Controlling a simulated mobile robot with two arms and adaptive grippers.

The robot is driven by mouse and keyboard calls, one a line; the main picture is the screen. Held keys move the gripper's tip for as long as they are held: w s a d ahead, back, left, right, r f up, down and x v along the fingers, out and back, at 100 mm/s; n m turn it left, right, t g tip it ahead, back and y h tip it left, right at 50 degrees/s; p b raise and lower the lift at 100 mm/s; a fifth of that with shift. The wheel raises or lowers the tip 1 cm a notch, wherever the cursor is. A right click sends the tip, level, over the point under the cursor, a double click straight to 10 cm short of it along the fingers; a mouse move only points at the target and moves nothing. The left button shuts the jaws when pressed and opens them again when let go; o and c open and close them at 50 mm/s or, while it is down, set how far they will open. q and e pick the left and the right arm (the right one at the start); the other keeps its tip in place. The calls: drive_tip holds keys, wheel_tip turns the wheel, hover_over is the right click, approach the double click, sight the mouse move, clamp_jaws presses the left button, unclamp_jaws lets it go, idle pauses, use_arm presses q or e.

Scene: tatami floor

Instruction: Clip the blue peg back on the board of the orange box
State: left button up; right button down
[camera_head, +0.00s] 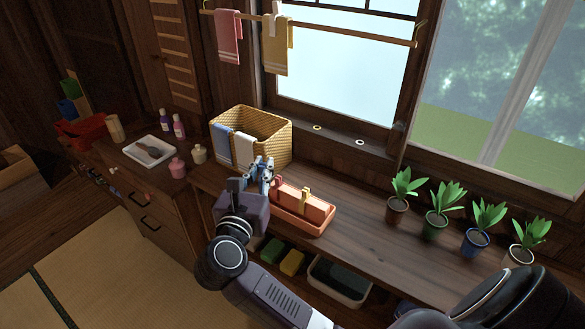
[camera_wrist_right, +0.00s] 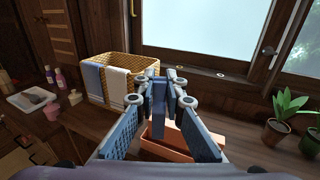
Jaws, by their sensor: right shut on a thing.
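The orange box (camera_head: 316,229) stands on the wooden counter, with a salmon board (camera_head: 318,208) in it. A yellow peg (camera_head: 304,202) and a pink peg (camera_head: 278,184) are on the board. My right gripper (camera_head: 264,174) is at the box's left end, in front of the wicker basket. In the right wrist view it is shut on the blue peg (camera_wrist_right: 159,98), held upright between the fingertips. The orange box (camera_wrist_right: 176,153) is below and beyond it there, partly hidden by the fingers. I cannot tell whether the peg touches the board. My left gripper is not in view.
The wicker basket (camera_head: 272,129) with hanging cloths stands close behind the right gripper. Several potted plants (camera_head: 437,224) line the counter's right side. A white tray (camera_head: 149,150) and bottles are at left.

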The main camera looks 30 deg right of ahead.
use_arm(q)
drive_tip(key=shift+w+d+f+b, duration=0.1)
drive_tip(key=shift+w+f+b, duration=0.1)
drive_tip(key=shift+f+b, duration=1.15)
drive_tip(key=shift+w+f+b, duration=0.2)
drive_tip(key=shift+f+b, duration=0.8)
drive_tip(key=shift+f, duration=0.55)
use_arm(e)
drive_tip(key=shift+w+d+f+m+g+h, duration=0.65)
drive_tip(key=shift+d+f+g, duration=0.3)
drive_tip(key=shift+d+f, duration=0.6)
drive_tip(key=shift+w+d+f+m+g+h, duration=0.6)
drive_tip(key=shift+d+f+m+g, duration=0.4)
drive_tip(key=shift+d, duration=0.9)
drive_tip(key=shift+w+d+f+m+g+h, duration=0.5)
drive_tip(key=shift+w+d+f+g, duration=0.3)
drive_tip(key=shift+d+f, duration=0.85)
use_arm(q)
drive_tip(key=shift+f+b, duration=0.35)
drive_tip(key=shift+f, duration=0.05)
use_arm(e)
drive_tip(key=shift+s, duration=0.15)
use_arm(q)
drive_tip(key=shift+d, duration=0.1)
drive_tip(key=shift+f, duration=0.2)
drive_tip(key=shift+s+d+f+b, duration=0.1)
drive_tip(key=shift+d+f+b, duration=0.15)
drive_tip(key=shift+b, duration=0.25)
use_arm(e)
drive_tip(key=shift+f, duration=0.15)
